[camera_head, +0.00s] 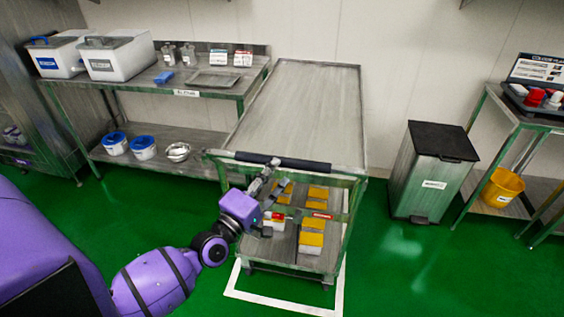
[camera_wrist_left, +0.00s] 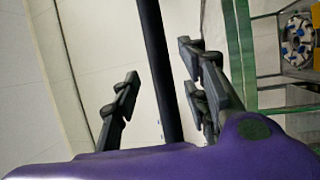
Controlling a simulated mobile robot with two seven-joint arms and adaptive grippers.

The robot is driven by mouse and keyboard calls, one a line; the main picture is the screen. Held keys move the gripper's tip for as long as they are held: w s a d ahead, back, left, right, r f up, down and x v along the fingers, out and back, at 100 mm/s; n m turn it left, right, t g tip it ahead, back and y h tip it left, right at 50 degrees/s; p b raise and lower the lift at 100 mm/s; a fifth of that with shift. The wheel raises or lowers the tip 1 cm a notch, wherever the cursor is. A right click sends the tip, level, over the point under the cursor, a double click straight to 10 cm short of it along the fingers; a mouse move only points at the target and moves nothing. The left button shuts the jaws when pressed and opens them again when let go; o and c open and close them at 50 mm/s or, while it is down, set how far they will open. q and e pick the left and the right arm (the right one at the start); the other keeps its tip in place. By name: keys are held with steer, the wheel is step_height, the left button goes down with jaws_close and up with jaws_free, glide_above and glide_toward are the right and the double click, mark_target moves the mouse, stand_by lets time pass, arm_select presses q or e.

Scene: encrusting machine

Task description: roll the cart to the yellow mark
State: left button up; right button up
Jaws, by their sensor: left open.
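The cart (camera_head: 300,105) is a metal trolley with a bare flat top, a green frame and a dark handle bar (camera_head: 270,161) along its near end. Its lower shelf carries several yellow-topped boxes (camera_head: 312,240). My left gripper (camera_head: 266,178) is at the handle, left of its middle. In the left wrist view the open fingers (camera_wrist_left: 160,95) stand on either side of the dark bar (camera_wrist_left: 152,50), with gaps on both sides. A white outline (camera_head: 285,304) on the floor surrounds the cart's near end. No yellow mark shows on the floor. My right gripper is out of view.
A workbench (camera_head: 215,95) with white bins (camera_head: 117,55) stands close on the cart's left. A black-lidded waste bin (camera_head: 432,172) and a side table (camera_head: 527,120) with a yellow bucket (camera_head: 501,187) stand to the right. Green floor (camera_head: 400,275) is clear at the front right.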

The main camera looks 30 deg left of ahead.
mark_target(280, 166)
arm_select(q)
steer(key=shift+x, duration=2.35)
steer(key=shift+c, duration=0.3)
jaws_close()
